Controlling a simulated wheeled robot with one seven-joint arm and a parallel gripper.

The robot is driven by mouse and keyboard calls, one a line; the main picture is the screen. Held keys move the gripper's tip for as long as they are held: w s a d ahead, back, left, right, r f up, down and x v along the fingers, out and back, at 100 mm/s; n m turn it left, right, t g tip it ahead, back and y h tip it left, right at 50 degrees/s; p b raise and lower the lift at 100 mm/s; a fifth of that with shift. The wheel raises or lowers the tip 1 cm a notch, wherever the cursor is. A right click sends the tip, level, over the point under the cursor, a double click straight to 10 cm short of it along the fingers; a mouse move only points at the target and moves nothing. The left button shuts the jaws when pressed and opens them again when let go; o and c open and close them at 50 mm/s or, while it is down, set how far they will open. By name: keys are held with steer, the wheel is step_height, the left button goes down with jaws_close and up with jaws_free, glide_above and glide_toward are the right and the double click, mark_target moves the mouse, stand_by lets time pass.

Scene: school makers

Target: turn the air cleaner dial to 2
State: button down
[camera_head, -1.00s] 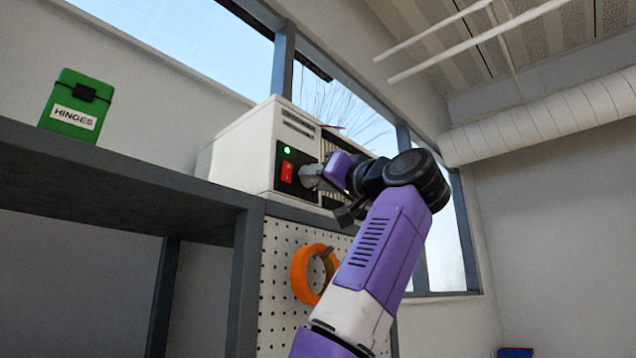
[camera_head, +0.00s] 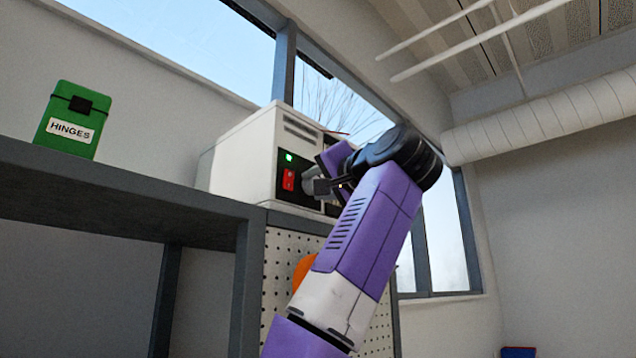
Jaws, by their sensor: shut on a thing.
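The air cleaner (camera_head: 245,158) is a white box on the grey shelf, with a dark front panel, a lit green lamp (camera_head: 289,157) and a red switch (camera_head: 288,180). My gripper (camera_head: 310,182) is at the panel just right of the red switch, shut on what appears to be the dial. The dial and its numbers are hidden behind my fingers, so I cannot read its setting. My purple arm covers the right part of the front.
A green box labelled HINGES (camera_head: 71,120) stands on the grey shelf (camera_head: 120,187) at left. A pegboard (camera_head: 281,262) below the cleaner holds an orange ring (camera_head: 303,270), mostly behind my arm. A window and a white duct (camera_head: 545,120) are at right.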

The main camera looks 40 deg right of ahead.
stand_by(0.3)
steer(key=c, duration=1)
jaws_free()
steer(key=shift+o, duration=0.2)
steer(key=b+v, duration=0.3)
steer(key=v, duration=0.5)
steer(key=shift+b, duration=0.35)
steer(key=shift+w, duration=0.1)
